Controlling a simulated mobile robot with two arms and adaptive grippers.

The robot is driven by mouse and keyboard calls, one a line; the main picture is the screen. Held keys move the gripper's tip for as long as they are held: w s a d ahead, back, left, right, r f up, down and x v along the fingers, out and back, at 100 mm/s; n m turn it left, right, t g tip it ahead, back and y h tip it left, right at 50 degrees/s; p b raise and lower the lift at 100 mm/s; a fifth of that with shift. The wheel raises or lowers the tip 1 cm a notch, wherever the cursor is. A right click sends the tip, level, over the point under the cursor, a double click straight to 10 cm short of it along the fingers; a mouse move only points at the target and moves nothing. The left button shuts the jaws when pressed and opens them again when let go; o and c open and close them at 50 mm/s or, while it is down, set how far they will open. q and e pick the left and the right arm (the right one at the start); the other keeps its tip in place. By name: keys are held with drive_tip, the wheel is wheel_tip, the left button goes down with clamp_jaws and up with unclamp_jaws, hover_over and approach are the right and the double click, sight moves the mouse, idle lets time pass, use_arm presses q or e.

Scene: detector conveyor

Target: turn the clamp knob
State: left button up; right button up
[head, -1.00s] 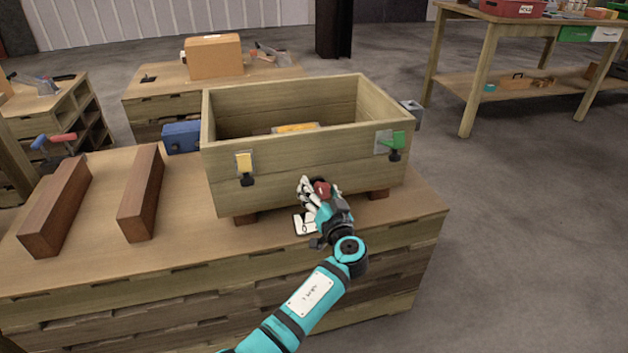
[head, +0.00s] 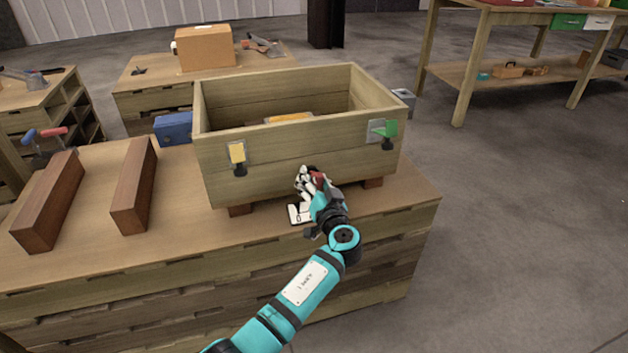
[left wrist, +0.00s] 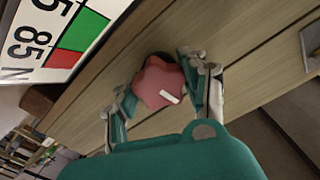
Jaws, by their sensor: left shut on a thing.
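A red lobed clamp knob (head: 320,177) is at the lower front of a wooden box (head: 300,160). In the left wrist view the knob (left wrist: 160,84) shows a white mark on its face. My left gripper (head: 311,181) is shut on the knob, one finger on each side of it; the gripper also shows in the left wrist view (left wrist: 161,92). In the head view the fingers partly cover the knob. A white scale plate (left wrist: 62,35) with numbers and green and red fields is beside the knob. My right gripper is in neither view.
The box stands on blocks on a wooden bench (head: 180,255). A yellow latch (head: 237,153) and a green latch (head: 388,130) are on its front. Two brown beams (head: 134,187) lie to the left. The floor at right is clear.

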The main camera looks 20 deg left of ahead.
use_arm(q)
drive_tip(key=shift+m, duration=0.3)
drive_tip(key=shift+r+m, duration=0.1)
drive_tip(key=shift+m, duration=1.9)
drive_tip(key=m+p, duration=0.2)
drive_tip(key=m, duration=0.4)
drive_tip(key=shift+r, duration=0.1)
drive_tip(key=m+p, duration=0.2)
drive_tip(key=m, duration=0.2)
drive_tip(key=shift+m, duration=0.4)
drive_tip(key=shift+m+p, duration=0.35)
drive_tip(key=shift+m, duration=0.35)
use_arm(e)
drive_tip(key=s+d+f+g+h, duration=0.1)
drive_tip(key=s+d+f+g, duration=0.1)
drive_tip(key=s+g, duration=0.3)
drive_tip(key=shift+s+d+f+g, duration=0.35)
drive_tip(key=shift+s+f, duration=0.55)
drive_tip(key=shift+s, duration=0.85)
